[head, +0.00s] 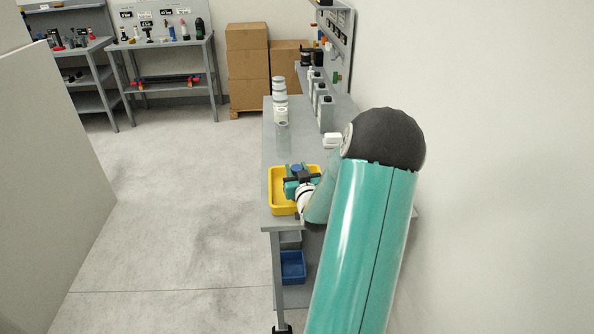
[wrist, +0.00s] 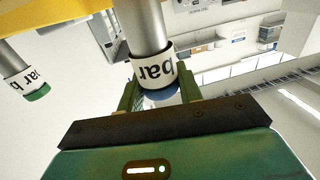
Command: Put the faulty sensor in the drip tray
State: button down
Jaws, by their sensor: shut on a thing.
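A yellow tray (head: 274,205) sits on the near end of the grey workbench. My gripper (head: 297,176) is over it, with a blue round end showing between or beside the fingers. In the wrist view my gripper (wrist: 158,92) is shut on a metal cylinder sensor (wrist: 148,28) with a white "bar" label and a blue end. A second sensor (wrist: 20,78), with a "bar" label and a green end, is apart to the left. A yellow surface (wrist: 60,14) lies behind them. Which sensor is faulty, I cannot tell.
Several grey bottles (head: 325,108) and a stack of white containers (head: 280,100) stand farther back on the workbench (head: 283,145). A small white box (head: 332,140) lies near my arm. A blue bin (head: 292,266) is on the lower shelf. A wall is close on the right.

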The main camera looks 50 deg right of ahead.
jog(key=shift+f, duration=0.1)
jog(key=c, duration=0.9)
grip_release()
jog(key=shift+c, duration=0.2)
